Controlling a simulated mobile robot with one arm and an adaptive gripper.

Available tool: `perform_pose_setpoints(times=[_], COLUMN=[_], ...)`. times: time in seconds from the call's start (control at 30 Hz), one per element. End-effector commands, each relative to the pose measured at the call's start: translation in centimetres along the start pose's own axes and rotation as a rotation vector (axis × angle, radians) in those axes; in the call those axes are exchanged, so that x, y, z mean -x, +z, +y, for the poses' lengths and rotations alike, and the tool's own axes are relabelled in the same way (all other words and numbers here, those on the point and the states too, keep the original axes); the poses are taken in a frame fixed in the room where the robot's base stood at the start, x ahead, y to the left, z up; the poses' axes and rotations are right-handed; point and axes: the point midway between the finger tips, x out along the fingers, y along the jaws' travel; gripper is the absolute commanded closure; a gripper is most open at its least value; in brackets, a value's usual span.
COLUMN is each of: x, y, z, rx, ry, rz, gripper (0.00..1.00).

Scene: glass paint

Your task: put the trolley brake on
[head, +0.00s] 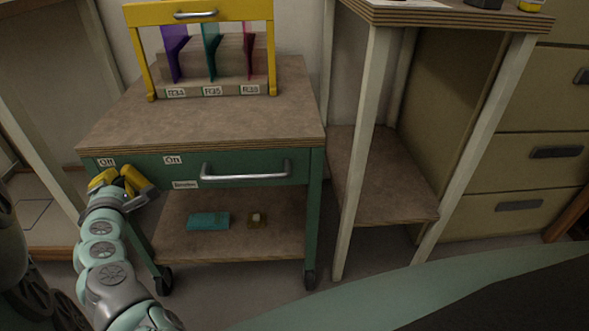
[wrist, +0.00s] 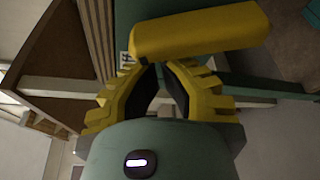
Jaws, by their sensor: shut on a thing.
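The green trolley (head: 235,171) stands ahead with a brown top. Its front carries an "Off" label (head: 106,162) at the left and an "On" label (head: 172,160) to the right of it. My gripper (head: 122,178) is at the trolley's front left, just below the labels and nearer "Off". In the wrist view a yellow bar, the brake lever (wrist: 200,32), lies across the tips of my yellow fingers (wrist: 160,68). The fingers are shut on it. In the head view I cannot clearly tell the lever from the fingers.
A silver drawer handle (head: 246,171) is right of the labels. A yellow rack (head: 150,50) with coloured glass pieces stands on the trolley. A teal block (head: 208,221) and a small brown item (head: 257,220) lie on the lower shelf. A stand (head: 385,185) is close at the right.

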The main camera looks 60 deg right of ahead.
Motion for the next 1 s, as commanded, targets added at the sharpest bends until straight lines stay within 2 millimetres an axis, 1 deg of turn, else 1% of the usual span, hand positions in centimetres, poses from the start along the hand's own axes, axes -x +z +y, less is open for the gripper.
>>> perform_pose_setpoints(times=[0.03,0.13,0.6,0.8,1.0], x=[0.0,0.2,1.1,1.4,1.6], y=[0.4,0.9,3.6,4.3,4.8], z=[-0.5,-0.2,0.1,0.3,0.3], rx=[-0.043,-0.136,-0.533,-0.649,-0.721], ry=[0.014,0.048,0.181,0.227,0.250], rz=[-0.007,-0.008,-0.013,-0.011,-0.011], gripper=[1.00,1.00,1.00,1.00,1.00])
